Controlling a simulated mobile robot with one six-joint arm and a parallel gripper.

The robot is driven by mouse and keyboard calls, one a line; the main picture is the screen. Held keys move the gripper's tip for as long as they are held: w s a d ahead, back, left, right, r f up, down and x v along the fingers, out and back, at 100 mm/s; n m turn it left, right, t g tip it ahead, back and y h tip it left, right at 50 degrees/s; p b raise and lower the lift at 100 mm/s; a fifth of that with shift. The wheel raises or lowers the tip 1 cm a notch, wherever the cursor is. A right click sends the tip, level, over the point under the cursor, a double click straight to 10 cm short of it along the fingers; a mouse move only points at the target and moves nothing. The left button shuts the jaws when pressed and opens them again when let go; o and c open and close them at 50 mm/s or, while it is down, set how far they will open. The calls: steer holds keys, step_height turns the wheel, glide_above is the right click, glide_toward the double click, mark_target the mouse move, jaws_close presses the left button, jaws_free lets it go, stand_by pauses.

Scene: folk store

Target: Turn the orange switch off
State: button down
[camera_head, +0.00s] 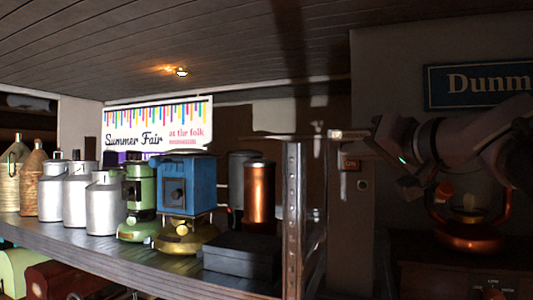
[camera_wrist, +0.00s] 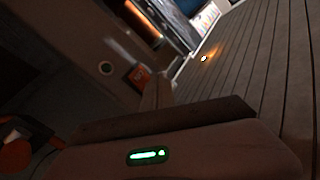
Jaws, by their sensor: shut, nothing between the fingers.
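My gripper (camera_head: 392,158) is raised at the right, appears apart from the wall, and is shut and empty. Its body with a green light (camera_wrist: 148,155) fills the bottom of the wrist view.
A shelf (camera_head: 120,262) on the left holds milk churns (camera_head: 103,205), a blue box-like device (camera_head: 187,183) and a copper cylinder (camera_head: 259,193). A metal upright (camera_head: 293,220) stands at its end. A copper lamp (camera_head: 468,238) stands on a wooden cabinet below my arm.

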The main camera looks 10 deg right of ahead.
steer(key=s+a+b, duration=0.1)
steer(key=s+b, duration=0.1)
steer(key=s+a+b, duration=0.1)
steer(key=s, duration=0.1)
steer(key=shift+a+f, duration=0.3)
steer(key=shift+a, duration=0.05)
steer(key=shift+w+d, duration=0.1)
